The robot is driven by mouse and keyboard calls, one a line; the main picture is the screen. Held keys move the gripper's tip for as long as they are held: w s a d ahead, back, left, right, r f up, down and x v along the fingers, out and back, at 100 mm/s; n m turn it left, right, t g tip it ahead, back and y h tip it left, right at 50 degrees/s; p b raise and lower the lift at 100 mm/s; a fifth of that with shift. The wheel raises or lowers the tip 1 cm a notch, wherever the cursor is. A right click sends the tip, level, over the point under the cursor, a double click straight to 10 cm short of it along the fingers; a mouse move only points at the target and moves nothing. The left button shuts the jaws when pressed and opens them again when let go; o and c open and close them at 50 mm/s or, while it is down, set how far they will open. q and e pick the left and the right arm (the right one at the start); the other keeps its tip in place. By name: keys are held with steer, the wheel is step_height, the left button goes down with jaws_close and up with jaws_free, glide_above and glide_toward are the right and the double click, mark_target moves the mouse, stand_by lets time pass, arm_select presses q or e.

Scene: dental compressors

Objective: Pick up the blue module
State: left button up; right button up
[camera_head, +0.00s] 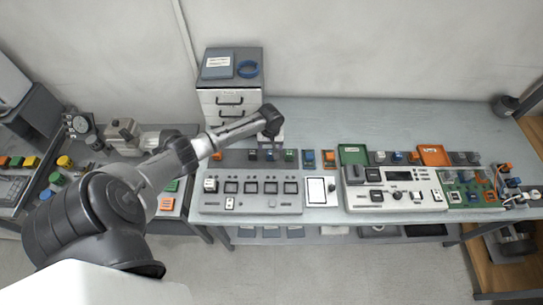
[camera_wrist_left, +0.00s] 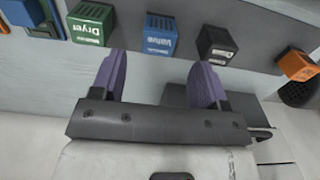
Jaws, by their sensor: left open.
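The blue module (camera_wrist_left: 160,36), with white lettering that reads "Valve" upside down, stands in a row on the bench in the left wrist view. In the head view it is small (camera_head: 269,155), just in front of my left gripper (camera_head: 270,139). In the left wrist view my left gripper (camera_wrist_left: 158,68) has two purple fingers, spread apart and empty. The blue module shows beyond the gap between them, apart from both fingertips. My right gripper is in neither view.
A green "Dryer" module (camera_wrist_left: 91,24) and a dark module (camera_wrist_left: 216,45) flank the blue one. An orange module (camera_wrist_left: 298,65) sits farther right. A grey panel (camera_head: 250,189) lies in front of the row, and a drawer cabinet (camera_head: 230,100) stands behind. The back right bench is clear.

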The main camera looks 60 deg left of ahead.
mark_target(271, 156)
arm_select(q)
step_height(271, 156, down, 5)
steer(key=shift+w+r, duration=0.1)
steer(key=shift+f+b, duration=0.3)
steer(key=shift+f, duration=0.15)
steer(key=shift+c, duration=0.2)
steer(key=c, duration=1)
steer(key=shift+r, duration=0.15)
